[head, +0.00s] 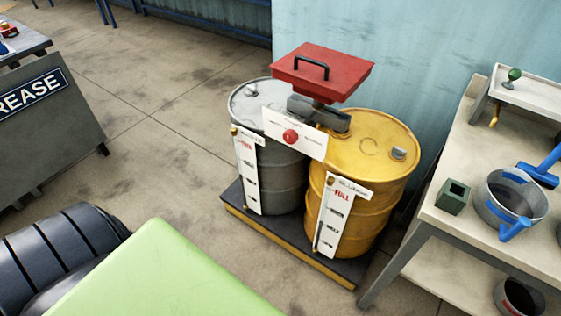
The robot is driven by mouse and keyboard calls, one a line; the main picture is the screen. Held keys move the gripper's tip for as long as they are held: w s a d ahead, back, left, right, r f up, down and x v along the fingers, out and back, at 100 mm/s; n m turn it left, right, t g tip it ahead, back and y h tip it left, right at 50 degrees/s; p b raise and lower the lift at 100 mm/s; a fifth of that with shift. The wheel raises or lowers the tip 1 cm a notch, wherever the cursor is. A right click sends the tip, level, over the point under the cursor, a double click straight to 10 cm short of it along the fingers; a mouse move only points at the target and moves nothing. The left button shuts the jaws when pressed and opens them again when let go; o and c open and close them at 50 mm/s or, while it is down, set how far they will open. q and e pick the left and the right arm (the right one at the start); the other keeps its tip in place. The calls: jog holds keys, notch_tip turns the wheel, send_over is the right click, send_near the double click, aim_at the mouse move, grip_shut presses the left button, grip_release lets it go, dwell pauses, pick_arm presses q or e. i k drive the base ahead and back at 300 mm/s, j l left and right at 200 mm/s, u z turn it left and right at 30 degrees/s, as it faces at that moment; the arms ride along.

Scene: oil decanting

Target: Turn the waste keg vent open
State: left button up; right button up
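A grey drum (284,176) and a yellow drum (375,206) stand upright side by side on a dark low pallet. Each has a white level strip on its front; the yellow drum's label seems to read "SLUDGE", and the grey drum's is too small to read surely. A small metal fitting (252,90) is on the grey drum's top, and another fitting (398,153) is on the yellow drum's top. I cannot tell which part is the waste keg vent or how it is turned. Neither of my grippers is in view.
A red box with a black handle (322,72) sits above both drums, over a white plate with a red knob (290,136). A bench (440,215) at right holds a metal pot (512,190) and a green block (454,196). Open floor (150,165) lies left.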

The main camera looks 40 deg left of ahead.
aim_at(250, 89)
jog(key=u, duration=1.35)
